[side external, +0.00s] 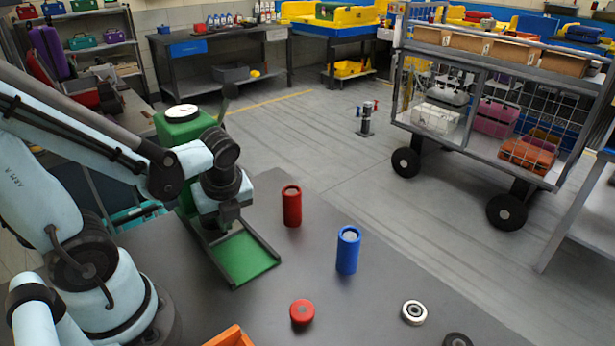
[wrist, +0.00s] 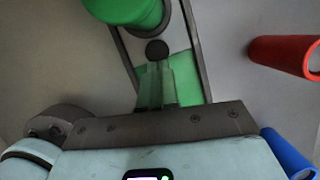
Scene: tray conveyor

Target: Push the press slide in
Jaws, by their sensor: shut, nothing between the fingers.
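The green press (side external: 185,128) with a white disc on top stands at the table's far left, partly hidden by my arm. Its slide (side external: 245,258), a green plate between dark rails, extends toward the table's front. In the wrist view the green slide (wrist: 192,75) runs under my fingers, below the round green press head (wrist: 122,8). A black knob (wrist: 157,50) is just beyond my fingertips; I cannot tell if they touch it. My gripper (wrist: 158,68) is shut and empty, over the slide; in the side view it is mostly hidden behind the wrist.
A red cylinder (side external: 292,206) and a blue cylinder (side external: 348,250) stand right of the slide. A red disc (side external: 302,311), a silver ring (side external: 414,312), a dark disc (side external: 457,340) and an orange bin (side external: 230,338) are nearer the front. The tabletop between them is clear.

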